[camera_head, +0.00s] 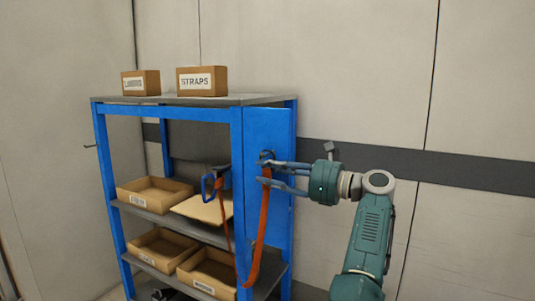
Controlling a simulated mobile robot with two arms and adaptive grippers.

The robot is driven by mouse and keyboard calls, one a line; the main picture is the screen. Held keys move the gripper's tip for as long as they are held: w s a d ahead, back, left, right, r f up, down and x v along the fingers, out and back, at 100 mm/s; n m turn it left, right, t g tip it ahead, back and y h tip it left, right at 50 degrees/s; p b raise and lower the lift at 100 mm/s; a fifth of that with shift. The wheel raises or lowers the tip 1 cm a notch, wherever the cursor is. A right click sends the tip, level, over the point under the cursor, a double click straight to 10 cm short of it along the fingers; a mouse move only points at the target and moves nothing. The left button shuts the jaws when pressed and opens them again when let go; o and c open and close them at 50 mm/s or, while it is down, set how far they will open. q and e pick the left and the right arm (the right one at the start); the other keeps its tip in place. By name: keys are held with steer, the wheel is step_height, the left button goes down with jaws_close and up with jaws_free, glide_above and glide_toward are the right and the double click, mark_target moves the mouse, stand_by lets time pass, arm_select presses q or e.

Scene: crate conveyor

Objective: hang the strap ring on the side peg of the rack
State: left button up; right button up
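The blue rack (240,190) stands left of centre with a blue side panel on its right. A small dark ring (266,154) shows against the upper part of that panel; I cannot tell it clearly from the peg behind it. An orange strap (260,225) hangs below it to near the lower shelf. Contact with the strap is unclear.
A blue buckle (211,184) with another orange strap hangs at the rack's front. Two cardboard boxes, one marked STRAPS (202,81), stand on top. Open trays (150,203) fill the shelves. A small hook (90,147) sticks out left. The wall right of the rack is clear.

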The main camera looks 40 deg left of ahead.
arm_select(q)
steer(key=v, duration=1.2)
steer(key=shift+d, duration=0.1)
